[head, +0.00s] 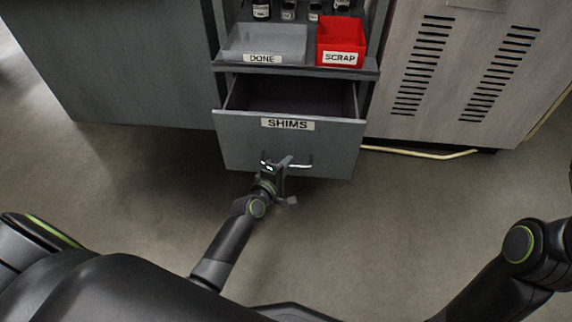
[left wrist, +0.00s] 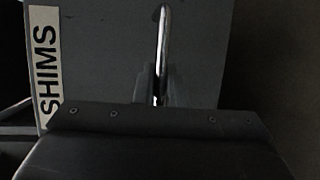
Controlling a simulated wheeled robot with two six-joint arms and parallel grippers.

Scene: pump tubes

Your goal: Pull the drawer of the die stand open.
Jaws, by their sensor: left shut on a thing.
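The drawer (head: 235,151), a grey front labelled SHIMS, stands pulled out from the die stand (head: 368,64) in the head view; its dark inside shows and looks empty where I can see it. A bright bar handle (head: 302,166) runs across the lower part of the front. My left gripper (head: 277,166) is at the handle, shut on it. In the left wrist view the drawer front (left wrist: 105,55) appears turned on its side, with the handle (left wrist: 163,45) running down between the fingers. My right gripper is out of view; only part of that arm shows.
A grey DONE tray (head: 285,37) and a red SCRAP bin (head: 341,34) stand on the shelf above the drawer, with several small labelled jars behind. A vented cabinet (head: 455,75) is at the right. A pale cable (head: 420,154) lies on the floor. The floor before the drawer is clear.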

